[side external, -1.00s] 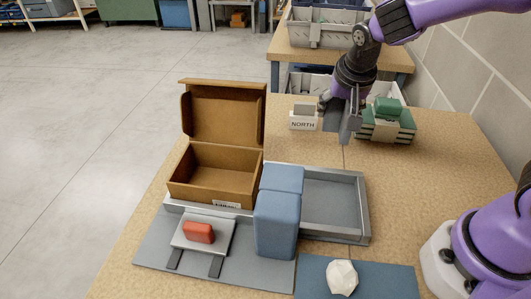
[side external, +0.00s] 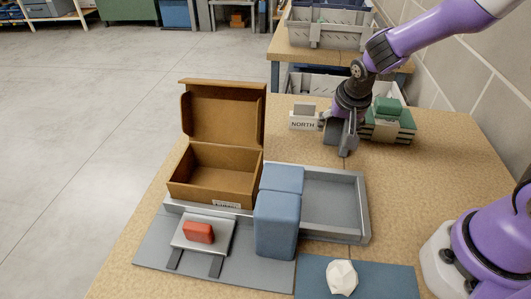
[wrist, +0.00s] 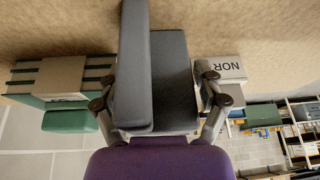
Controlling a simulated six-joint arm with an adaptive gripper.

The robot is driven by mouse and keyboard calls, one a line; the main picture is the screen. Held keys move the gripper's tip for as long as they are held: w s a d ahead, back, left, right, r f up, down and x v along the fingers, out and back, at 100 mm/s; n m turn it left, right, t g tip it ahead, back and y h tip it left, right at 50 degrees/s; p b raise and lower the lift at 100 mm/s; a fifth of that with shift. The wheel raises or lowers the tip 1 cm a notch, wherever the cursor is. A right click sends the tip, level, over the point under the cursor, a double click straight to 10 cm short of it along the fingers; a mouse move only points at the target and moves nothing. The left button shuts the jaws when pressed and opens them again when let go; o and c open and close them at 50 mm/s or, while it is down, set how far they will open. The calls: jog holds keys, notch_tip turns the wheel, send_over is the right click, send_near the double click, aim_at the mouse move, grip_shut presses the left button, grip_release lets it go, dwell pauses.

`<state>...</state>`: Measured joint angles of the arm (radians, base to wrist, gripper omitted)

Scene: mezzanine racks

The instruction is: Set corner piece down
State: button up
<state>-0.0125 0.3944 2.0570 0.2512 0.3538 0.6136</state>
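The corner piece (side external: 341,138) is a dark grey angled piece with two flat faces meeting at an edge. It hangs below my gripper (side external: 343,116) at the back of the table, right of the NORTH sign. In the wrist view, the corner piece (wrist: 172,80) fills the middle between the two fingers of my gripper (wrist: 156,92), which are closed against its sides. Its lower end is at or just above the tabletop; I cannot tell whether it touches.
The NORTH sign block (side external: 304,120) stands close on the left. Banded green books (side external: 391,133) with a green block (side external: 387,106) on top stand close on the right. A cardboard box (side external: 215,180), blue blocks (side external: 277,225) and a grey tray (side external: 335,205) are nearer. Bare tabletop lies right of the tray.

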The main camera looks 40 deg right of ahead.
dwell(0.4)
jog(key=v, duration=1.2)
jog(key=s+a+r+n+t+y, duration=0.1)
jog(key=s+a+r+n+y, duration=0.1)
jog(key=s+n, duration=0.6)
jog(key=s+r, duration=0.1)
jog(key=s, duration=0.2)
jog(key=shift+a+r+t+y, duration=0.2)
jog(key=shift+a+t+y, duration=0.1)
jog(key=shift+t+y, duration=0.1)
